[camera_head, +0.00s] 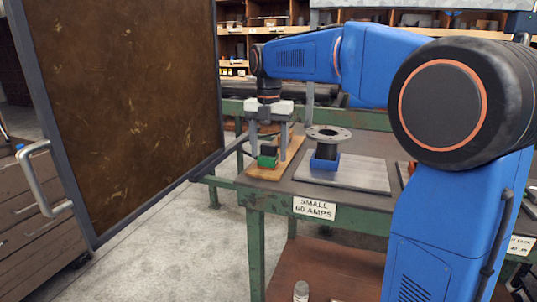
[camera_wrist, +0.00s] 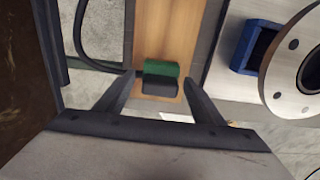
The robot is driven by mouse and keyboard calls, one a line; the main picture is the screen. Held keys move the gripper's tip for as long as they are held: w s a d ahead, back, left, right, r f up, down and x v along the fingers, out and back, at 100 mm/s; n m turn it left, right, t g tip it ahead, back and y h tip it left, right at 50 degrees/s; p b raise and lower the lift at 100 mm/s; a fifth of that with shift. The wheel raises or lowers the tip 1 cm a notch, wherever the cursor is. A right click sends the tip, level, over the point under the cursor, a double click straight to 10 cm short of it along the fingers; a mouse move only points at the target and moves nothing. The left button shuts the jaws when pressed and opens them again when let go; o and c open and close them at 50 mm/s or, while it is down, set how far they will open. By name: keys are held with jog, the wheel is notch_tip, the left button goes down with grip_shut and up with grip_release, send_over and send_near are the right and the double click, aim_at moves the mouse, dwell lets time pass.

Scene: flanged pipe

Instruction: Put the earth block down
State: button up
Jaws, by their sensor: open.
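The earth block, green with a dark part (camera_head: 267,161), rests on a wooden board (camera_head: 291,155) at the left end of the green workbench. In the wrist view the block (camera_wrist: 160,70) lies on the board, between and just beyond my fingertips. My gripper (camera_head: 268,146) points down over it with its fingers apart, one on each side. In the wrist view both fingers of my gripper (camera_wrist: 160,82) are spread, and a gap shows between each finger and the block. Whether the fingertips reach down beside the block is hard to tell.
A flanged pipe (camera_head: 328,133) stands in a blue block (camera_head: 323,161) on a grey metal plate (camera_head: 362,175), right of the board. A brown framed panel (camera_head: 120,100) stands close on the left. Shelves (camera_head: 235,45) line the back. Grey floor (camera_head: 170,240) is clear in front.

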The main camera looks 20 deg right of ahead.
aim_at(268, 145)
notch_tip(268, 145, up, 11)
jog(key=shift+f, duration=0.1)
dwell(0.3)
